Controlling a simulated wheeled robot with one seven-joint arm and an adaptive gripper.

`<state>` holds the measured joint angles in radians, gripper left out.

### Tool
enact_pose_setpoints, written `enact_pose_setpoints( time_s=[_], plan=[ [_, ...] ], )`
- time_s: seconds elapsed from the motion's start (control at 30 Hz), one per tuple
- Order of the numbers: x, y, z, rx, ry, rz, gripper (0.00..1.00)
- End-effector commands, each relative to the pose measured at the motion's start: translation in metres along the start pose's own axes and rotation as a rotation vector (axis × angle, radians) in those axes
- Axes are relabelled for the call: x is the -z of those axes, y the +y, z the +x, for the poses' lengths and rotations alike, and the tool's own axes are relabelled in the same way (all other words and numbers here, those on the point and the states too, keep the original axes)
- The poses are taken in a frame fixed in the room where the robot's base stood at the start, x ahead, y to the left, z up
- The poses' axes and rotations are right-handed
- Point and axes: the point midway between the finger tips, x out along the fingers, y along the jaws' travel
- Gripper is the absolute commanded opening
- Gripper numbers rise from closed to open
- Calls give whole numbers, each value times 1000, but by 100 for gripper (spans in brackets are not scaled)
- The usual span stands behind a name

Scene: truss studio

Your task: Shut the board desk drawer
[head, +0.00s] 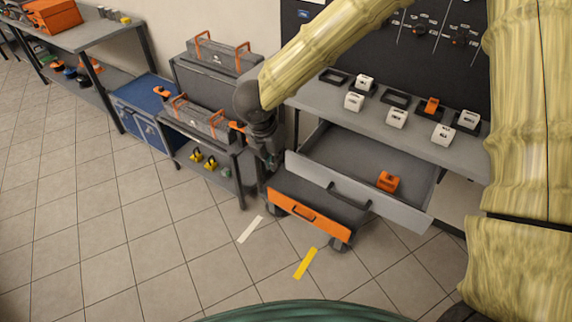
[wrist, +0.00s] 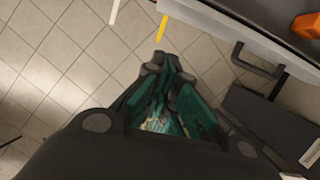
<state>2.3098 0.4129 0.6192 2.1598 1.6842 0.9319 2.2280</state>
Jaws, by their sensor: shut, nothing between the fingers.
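The board desk drawer (head: 331,186) is pulled well out from under the grey desk top (head: 330,104). Its pale grey front carries a dark bar handle (head: 349,197). An orange block (head: 388,181) lies inside. My gripper (head: 272,162) points down just left of the drawer's front left corner in the head view; I cannot tell whether it touches. In the wrist view my gripper (wrist: 162,62) is shut and empty, with the drawer front (wrist: 238,32) and handle (wrist: 256,63) apart from it to the right. The orange block also shows there (wrist: 306,24).
A low wheeled unit with an orange front (head: 309,213) stands below the drawer. A shelf (head: 205,139) with toolboxes is close left of my gripper. Small white and orange items sit on the desk top. The tiled floor in front is clear except for tape strips (head: 305,264).

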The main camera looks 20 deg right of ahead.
Motion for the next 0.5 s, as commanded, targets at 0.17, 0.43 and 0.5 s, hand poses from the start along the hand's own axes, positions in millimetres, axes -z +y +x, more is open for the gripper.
enact_pose_setpoints(
  time_s=[0.17,0.43,0.5],
  plan=[
    [0,3,-6,-1,15,69,0],
    [0,2,22,1,15,68,0],
    [0,2,31,1,15,67,0]
  ],
)
